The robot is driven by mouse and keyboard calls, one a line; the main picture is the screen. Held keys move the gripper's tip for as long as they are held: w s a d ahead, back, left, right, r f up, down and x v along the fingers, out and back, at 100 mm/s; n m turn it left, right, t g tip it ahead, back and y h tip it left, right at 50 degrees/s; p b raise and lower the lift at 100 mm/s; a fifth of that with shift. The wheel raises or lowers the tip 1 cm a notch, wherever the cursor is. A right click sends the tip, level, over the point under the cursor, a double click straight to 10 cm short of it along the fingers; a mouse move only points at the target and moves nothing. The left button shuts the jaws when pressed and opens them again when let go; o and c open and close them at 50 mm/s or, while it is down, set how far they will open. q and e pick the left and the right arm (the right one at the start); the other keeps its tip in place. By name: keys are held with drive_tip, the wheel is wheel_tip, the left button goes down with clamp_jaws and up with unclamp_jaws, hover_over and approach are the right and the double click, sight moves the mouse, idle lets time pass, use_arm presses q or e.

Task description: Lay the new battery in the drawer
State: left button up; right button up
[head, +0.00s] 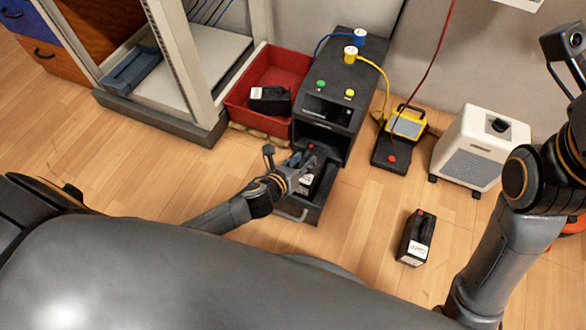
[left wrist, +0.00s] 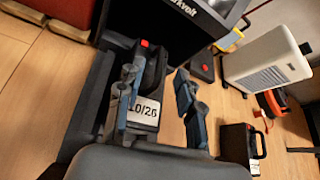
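A dark battery (head: 306,180) with a white label stands in the pulled-out drawer (head: 296,213) of the black power cabinet (head: 330,105). In the left wrist view this battery (left wrist: 147,112) has a label reading "10/26" and a red spot on top. My left gripper (head: 303,160) is over the drawer. In the left wrist view its fingers (left wrist: 158,98) are spread, one against or close to the battery's left side, the other apart on the right. A second battery (head: 415,238) stands on the floor to the right. My right gripper is not in view.
A red bin (head: 243,107) left of the cabinet holds another dark battery (head: 270,99). A yellow device (head: 408,122), a black floor unit with a red button (head: 392,157) and a white heater-like box (head: 480,148) stand right. A rack stands left. Floor before the drawer is clear.

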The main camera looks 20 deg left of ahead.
use_arm(q)
drive_tip(key=v, duration=1)
drive_tip(key=shift+s+r, duration=0.15)
drive_tip(key=shift+s, duration=0.2)
drive_tip(key=shift+d, duration=0.1)
